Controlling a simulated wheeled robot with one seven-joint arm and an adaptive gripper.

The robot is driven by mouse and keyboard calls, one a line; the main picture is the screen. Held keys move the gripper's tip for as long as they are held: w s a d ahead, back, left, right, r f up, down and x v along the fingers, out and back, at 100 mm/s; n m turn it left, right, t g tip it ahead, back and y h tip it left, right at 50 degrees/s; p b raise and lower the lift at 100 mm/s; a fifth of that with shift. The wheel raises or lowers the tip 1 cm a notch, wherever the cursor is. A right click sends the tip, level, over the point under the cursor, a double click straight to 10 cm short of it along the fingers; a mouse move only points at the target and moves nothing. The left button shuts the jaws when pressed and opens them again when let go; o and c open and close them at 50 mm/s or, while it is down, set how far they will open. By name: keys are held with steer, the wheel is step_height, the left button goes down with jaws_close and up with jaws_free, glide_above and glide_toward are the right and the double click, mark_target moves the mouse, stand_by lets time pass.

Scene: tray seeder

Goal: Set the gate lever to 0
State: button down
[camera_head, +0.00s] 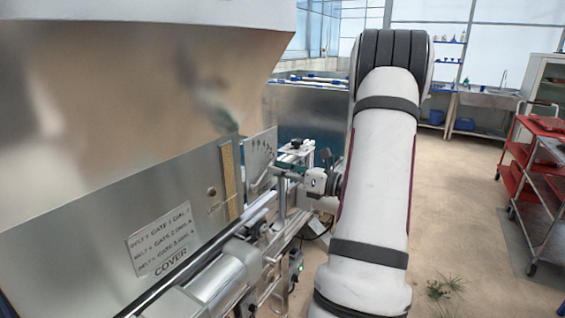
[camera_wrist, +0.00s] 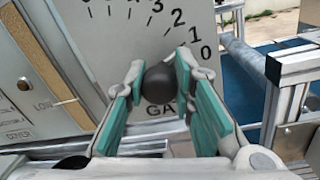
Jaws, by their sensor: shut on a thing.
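The gate lever's dark ball knob (camera_wrist: 160,82) is in the middle of the wrist view, in front of a pale scale plate (camera_wrist: 110,62). My gripper (camera_wrist: 160,72) is shut on the knob, with a teal-padded finger on each side. The plate's printed numbers run up and left from 0 at the right, through 1, 2 and 3. Which mark the lever points at cannot be told, as its shaft is hidden. In the head view the plate (camera_head: 262,150) stands at the machine's side, and my gripper (camera_head: 283,173) reaches it from the right.
A metal cover panel with a printed label (camera_head: 162,238) is at the left. A metal rail (camera_head: 205,250) runs below the plate. A red cart (camera_head: 535,165) stands at the right. The floor between the machine and cart is mostly open.

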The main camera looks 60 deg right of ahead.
steer(key=shift+d+f+m+p, duration=0.25)
steer(key=shift+f+m+p, duration=0.4)
steer(key=shift+m, duration=0.45)
steer(key=shift+f, duration=0.1)
steer(key=c, duration=1.3)
jaws_free()
steer(key=shift+c, duration=0.2)
steer(key=shift+s, duration=0.1)
steer(key=s+d, duration=0.1)
steer(key=s, duration=1)
steer(key=shift+s+d+f, duration=0.25)
steer(key=shift+s+d, duration=0.05)
